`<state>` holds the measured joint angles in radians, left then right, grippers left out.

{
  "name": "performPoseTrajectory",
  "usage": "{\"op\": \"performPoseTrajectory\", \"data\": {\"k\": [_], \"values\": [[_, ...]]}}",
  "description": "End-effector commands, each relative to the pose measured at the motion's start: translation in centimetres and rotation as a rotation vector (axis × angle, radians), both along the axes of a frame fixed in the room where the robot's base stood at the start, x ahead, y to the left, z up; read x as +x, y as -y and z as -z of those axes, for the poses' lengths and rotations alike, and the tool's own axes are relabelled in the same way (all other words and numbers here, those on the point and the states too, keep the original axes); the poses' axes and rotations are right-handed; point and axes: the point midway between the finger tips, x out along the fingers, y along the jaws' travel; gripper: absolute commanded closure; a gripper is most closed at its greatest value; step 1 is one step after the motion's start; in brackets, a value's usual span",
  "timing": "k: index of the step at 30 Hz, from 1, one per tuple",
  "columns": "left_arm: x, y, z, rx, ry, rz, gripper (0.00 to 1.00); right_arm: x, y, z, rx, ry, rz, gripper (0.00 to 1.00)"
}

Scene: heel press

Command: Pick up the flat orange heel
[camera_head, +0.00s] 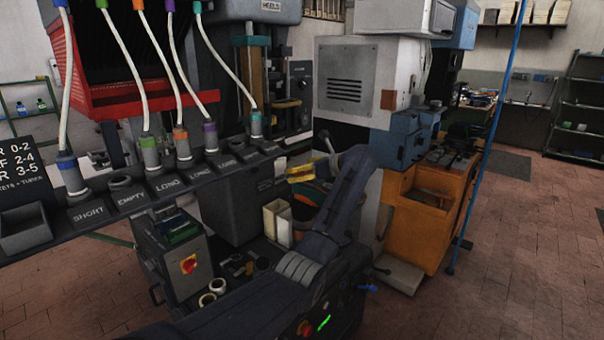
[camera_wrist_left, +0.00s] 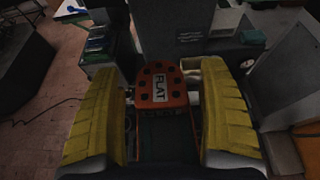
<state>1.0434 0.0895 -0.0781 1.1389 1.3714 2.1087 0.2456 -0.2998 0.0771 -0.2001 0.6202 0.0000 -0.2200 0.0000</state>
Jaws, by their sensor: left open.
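The flat orange heel (camera_wrist_left: 165,87) shows in the left wrist view as an orange block with dark round holes and a white label reading FLAT. It sits upper middle, framed by the gap between the two yellow finger pads. My left gripper (camera_wrist_left: 163,115) is open, with one finger on each side of that gap. I cannot tell whether either finger touches the heel. In the head view my left arm reaches up from the bottom, and its own links hide most of the left gripper (camera_head: 325,170); only a little yellow shows. My right gripper is not in view.
A dark rack (camera_head: 170,184) labelled SHORT, EMPTY and LONG holds tubes at left. A control box with a red knob (camera_head: 188,264) stands below it. Cream containers (camera_head: 277,222) stand left of my arm. An orange cabinet (camera_head: 428,232) is to the right. Floor is clear at far right.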

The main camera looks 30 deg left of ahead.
Motion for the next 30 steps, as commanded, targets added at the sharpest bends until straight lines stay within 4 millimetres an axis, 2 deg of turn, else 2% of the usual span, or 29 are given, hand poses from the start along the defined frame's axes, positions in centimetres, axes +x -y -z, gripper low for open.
{"op": "performPoseTrajectory", "data": {"k": [6,21,30], "values": [[0.00,-0.01,0.01,0.000,0.000,0.000,0.22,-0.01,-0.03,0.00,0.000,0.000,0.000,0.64],[0.00,0.02,0.04,-0.001,0.000,0.000,0.80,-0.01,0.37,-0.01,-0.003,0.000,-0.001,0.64],[-0.01,0.00,0.12,-0.002,-0.001,-0.001,0.82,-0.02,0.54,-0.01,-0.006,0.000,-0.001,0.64]]}}
